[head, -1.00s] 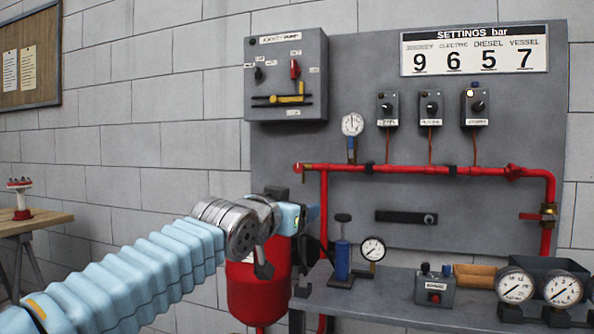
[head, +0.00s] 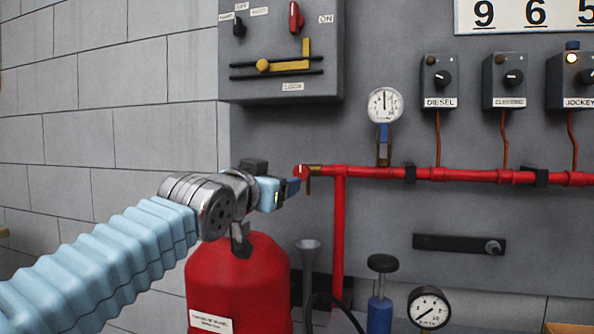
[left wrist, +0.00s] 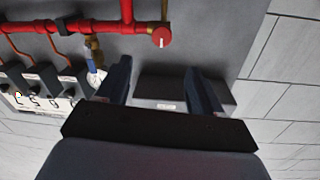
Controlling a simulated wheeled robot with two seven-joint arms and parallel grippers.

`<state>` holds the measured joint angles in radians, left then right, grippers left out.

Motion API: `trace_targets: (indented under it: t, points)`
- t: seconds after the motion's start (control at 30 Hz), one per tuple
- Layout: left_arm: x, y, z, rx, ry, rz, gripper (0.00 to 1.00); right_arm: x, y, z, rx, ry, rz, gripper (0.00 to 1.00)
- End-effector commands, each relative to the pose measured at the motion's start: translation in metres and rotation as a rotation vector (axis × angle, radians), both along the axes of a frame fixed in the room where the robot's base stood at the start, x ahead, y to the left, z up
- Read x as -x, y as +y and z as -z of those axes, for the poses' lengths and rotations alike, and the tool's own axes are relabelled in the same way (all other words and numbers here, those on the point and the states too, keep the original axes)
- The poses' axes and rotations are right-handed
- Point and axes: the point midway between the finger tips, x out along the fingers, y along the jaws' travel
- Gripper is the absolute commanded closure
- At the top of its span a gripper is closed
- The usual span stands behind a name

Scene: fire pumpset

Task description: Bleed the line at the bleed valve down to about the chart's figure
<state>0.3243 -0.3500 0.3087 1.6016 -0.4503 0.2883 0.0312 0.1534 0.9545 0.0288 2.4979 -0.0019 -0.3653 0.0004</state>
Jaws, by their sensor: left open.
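The bleed valve's round red knob (head: 300,171), with a white mark, is at the left end of the red pipe (head: 440,174). A short brass outlet points down beside it. In the left wrist view the red knob (left wrist: 162,37) lies beyond and between my two open fingers, with nothing between them. My left gripper (head: 293,190) is just left of and slightly below the knob in the head view; contact cannot be told. The line's pressure gauge (head: 385,105) stands on the pipe, its needle near upright. The settings chart (head: 530,14) is cut off, showing 9, 6, 5. My right gripper is out of view.
A grey funnel (head: 308,246) stands below the valve, beside a red tank (head: 238,287). A grey control box (head: 290,55) hangs above. Switch boxes for diesel (head: 438,80), electric (head: 508,80) and jockey (head: 573,82) are at right; the jockey's lamp is lit.

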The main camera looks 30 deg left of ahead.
Motion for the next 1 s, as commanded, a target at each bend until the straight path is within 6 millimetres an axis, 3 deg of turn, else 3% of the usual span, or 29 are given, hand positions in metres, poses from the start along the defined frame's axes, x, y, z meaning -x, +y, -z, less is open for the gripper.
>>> trace_targets:
  t: [0.17,0.27,0.5,0.7,1.0]
  points:
    - [-0.010,0.001,-0.001,-0.001,0.001,0.000,0.34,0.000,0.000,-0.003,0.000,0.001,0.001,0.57]
    - [-0.026,0.005,-0.001,0.000,0.003,0.000,0.34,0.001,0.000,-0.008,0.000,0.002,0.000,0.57]
    - [-0.082,0.015,0.000,0.002,0.004,-0.001,0.34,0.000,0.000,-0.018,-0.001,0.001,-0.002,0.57]
    - [-0.119,0.019,0.000,0.001,0.000,0.003,0.34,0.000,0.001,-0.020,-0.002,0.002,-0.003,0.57]
    - [-0.137,0.022,0.000,0.000,-0.001,0.000,0.34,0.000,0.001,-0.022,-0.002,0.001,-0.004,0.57]
